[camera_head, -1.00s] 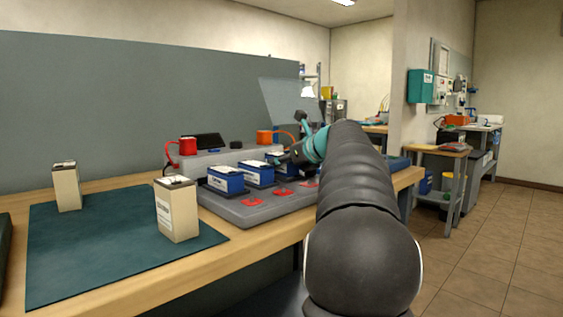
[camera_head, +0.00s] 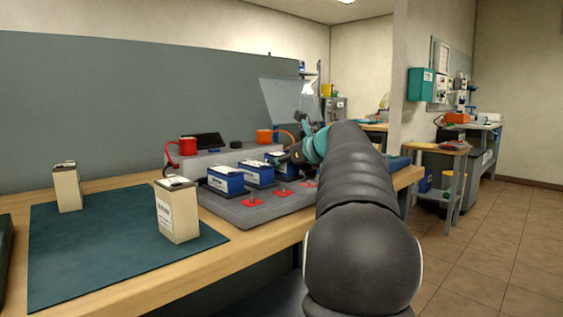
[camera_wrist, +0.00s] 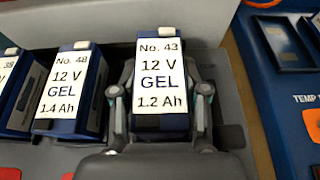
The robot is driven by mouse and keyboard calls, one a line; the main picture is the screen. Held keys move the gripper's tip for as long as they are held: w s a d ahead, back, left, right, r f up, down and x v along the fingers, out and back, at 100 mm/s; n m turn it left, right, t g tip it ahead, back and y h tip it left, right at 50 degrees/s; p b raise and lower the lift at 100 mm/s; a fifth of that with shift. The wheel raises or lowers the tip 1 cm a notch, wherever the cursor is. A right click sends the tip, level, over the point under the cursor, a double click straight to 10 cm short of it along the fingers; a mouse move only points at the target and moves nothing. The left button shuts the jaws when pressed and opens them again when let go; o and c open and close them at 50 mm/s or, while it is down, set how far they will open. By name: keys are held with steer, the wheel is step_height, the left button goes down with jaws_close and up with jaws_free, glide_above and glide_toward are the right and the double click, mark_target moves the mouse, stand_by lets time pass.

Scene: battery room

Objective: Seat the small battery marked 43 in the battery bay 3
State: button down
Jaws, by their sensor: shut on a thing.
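The small battery marked 43 (camera_wrist: 160,85), blue with a white label, is between the two fingers of my gripper (camera_wrist: 160,108) in the wrist view. My gripper is shut on it. The battery stands over the right end of the grey bay tray (camera_wrist: 232,135), in line with the battery marked 48 (camera_wrist: 68,90) to its left. Its lower part is hidden, so I cannot tell whether it rests on the bay floor. In the head view my gripper (camera_head: 296,156) is at the tray's far right end, and my arm hides part of the tray.
A battery marked 38 (camera_wrist: 10,75) stands left of 48. Red pieces (camera_head: 252,201) lie along the tray's front edge. Two beige batteries (camera_head: 178,210) stand on the green mat (camera_head: 110,260). A blue panel (camera_wrist: 285,100) lies right of the tray in the wrist view.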

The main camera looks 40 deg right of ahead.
steer(key=shift+f+b, duration=0.35)
steer(key=shift+f, duration=0.2)
stand_by(0.4)
steer(key=c, duration=0.9)
jaws_free()
steer(key=shift+o, duration=0.2)
steer(key=shift+f, duration=0.1)
steer(key=shift+s, duration=0.1)
steer(key=shift+p+v, duration=1.5)
steer(key=shift+v, duration=3.8)
steer(key=shift+s, duration=0.15)
